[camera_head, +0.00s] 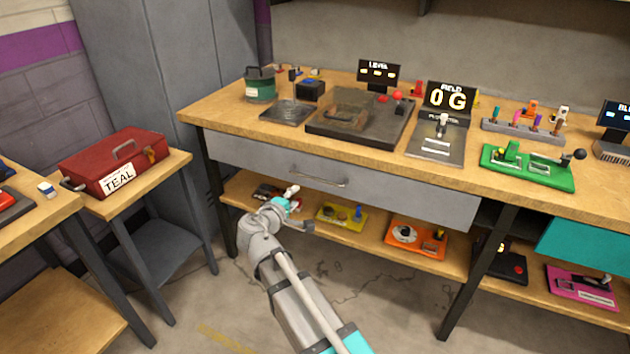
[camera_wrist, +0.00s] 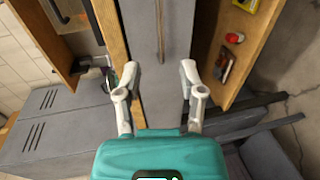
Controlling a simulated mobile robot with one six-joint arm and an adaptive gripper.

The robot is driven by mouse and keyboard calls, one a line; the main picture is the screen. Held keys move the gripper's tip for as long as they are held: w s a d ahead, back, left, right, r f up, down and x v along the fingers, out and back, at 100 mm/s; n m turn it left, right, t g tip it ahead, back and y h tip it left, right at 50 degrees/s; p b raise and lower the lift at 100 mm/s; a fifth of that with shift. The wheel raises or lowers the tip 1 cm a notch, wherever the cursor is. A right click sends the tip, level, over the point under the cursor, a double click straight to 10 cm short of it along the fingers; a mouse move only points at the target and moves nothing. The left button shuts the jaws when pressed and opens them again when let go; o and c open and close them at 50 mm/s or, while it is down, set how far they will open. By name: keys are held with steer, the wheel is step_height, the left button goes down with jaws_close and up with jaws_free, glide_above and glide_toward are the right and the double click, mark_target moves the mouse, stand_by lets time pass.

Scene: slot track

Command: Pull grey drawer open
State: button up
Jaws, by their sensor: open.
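The grey drawer (camera_head: 255,160) sits under the wooden worktop, its long front flush and shut. A thin metal bar handle (camera_head: 320,178) lies across its middle. In the wrist view the drawer front (camera_wrist: 140,45) runs upright in the picture, with its handle (camera_wrist: 161,30) reaching down to between the fingertips. My gripper (camera_head: 302,209) is in front of the drawer, below and left of the handle in the head view. In the wrist view my gripper (camera_wrist: 159,68) has its two fingers spread apart with nothing between them. I cannot tell the exact gap to the drawer.
The lower shelf (camera_head: 372,237) holds a yellow device (camera_head: 340,216) and an orange device (camera_head: 415,238). A red toolbox (camera_head: 112,160) stands on a side table at left. A teal drawer front (camera_head: 585,245) is at far right. Free floor lies in front of the bench.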

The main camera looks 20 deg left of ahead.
mark_target(315, 179)
steer(key=shift+w, duration=0.15)
steer(key=b+x, duration=0.2)
steer(key=x, duration=1.1)
steer(key=shift+w+b, duration=0.3)
steer(key=shift+b, duration=0.1)
jaws_close()
